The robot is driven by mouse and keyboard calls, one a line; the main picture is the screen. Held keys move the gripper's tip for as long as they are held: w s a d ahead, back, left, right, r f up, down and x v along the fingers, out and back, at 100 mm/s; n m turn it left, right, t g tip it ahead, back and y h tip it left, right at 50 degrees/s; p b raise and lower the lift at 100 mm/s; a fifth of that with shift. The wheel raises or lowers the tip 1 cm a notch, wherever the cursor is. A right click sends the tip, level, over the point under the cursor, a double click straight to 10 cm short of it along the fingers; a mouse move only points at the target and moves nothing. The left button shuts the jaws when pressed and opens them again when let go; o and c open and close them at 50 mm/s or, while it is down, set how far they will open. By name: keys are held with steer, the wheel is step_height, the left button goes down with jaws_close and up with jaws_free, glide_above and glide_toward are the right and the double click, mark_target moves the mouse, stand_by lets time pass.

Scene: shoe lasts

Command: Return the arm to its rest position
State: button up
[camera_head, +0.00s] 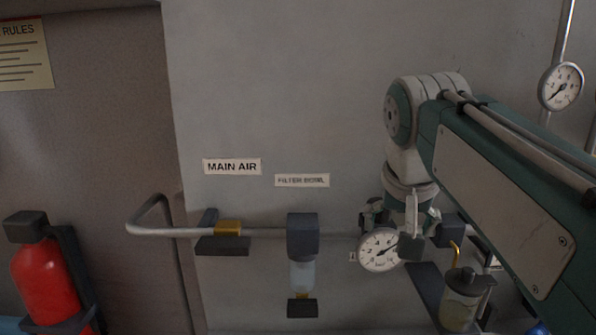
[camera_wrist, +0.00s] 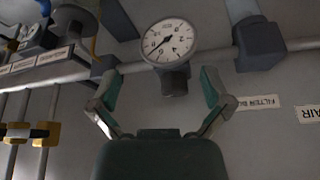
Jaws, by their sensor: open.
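My arm (camera_head: 500,170) comes in from the right edge of the head view and bends down at a white and green joint. My gripper (camera_head: 407,228) hangs at its end in front of the wall piping, close to a round pressure gauge (camera_head: 379,252). In the wrist view my gripper (camera_wrist: 160,82) has its two green-padded fingers spread apart. The gauge (camera_wrist: 170,42) shows between and beyond the fingertips. Nothing is held between them. I cannot tell how far the fingers are from the gauge.
A wall pipe (camera_head: 165,232) carries a yellow-and-black valve (camera_head: 228,228) and a filter bowl (camera_head: 302,272). A jar-like container (camera_head: 461,300) is below right of the gripper. Another gauge (camera_head: 561,86) is upper right. A red extinguisher (camera_head: 45,280) is left. The upper middle wall is bare.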

steer(key=s+f+n, duration=0.1)
steer(key=s+f, duration=0.6)
steer(key=f, duration=0.3)
steer(key=s+f+n+t+y, duration=0.1)
steer(key=s+f, duration=0.6)
steer(key=f, duration=0.3)
steer(key=shift+d+n, duration=0.3)
steer(key=shift+w, duration=0.1)
stand_by(1.3)
